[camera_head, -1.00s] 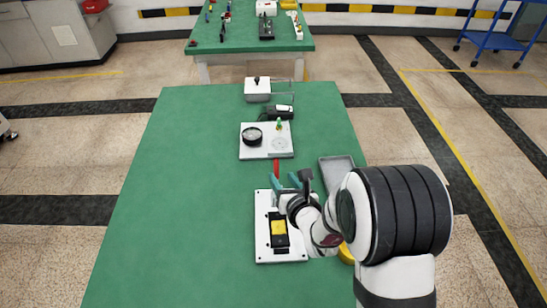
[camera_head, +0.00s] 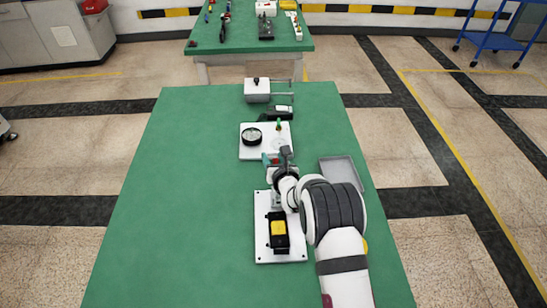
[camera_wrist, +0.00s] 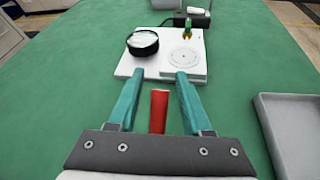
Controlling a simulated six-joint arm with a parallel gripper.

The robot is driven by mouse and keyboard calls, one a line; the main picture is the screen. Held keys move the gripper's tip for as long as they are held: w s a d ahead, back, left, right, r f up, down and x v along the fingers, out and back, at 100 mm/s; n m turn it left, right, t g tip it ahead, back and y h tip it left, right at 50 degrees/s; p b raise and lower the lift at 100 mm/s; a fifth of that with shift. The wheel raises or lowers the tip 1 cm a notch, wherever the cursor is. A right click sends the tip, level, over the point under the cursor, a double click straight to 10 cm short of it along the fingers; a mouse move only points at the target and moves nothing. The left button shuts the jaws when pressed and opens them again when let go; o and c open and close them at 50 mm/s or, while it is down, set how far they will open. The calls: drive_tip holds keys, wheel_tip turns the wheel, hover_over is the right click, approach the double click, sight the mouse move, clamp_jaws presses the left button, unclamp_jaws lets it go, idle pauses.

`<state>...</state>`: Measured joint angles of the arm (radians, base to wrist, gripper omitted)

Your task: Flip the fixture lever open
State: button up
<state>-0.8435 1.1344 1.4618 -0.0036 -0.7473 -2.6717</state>
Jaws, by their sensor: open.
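The red lever handle (camera_wrist: 158,111) stands between my gripper's two teal fingers (camera_wrist: 159,78) in the wrist view, with a gap on each side. My gripper is open. In the head view my gripper (camera_head: 274,160) is at the far edge of the white fixture plate (camera_head: 264,240), which carries a black block with a yellow face (camera_head: 279,228). My arm hides the lever's base and part of the plate there, so I cannot tell how the lever joins the fixture.
A white board (camera_head: 247,152) with a round black dial (camera_head: 251,136) and a small green-topped part lies just beyond my gripper. A grey tray (camera_head: 343,172) lies to the right. A white box (camera_head: 257,90) stands farther back. The green table is clear on the left.

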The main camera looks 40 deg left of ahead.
clamp_jaws()
idle(1.4)
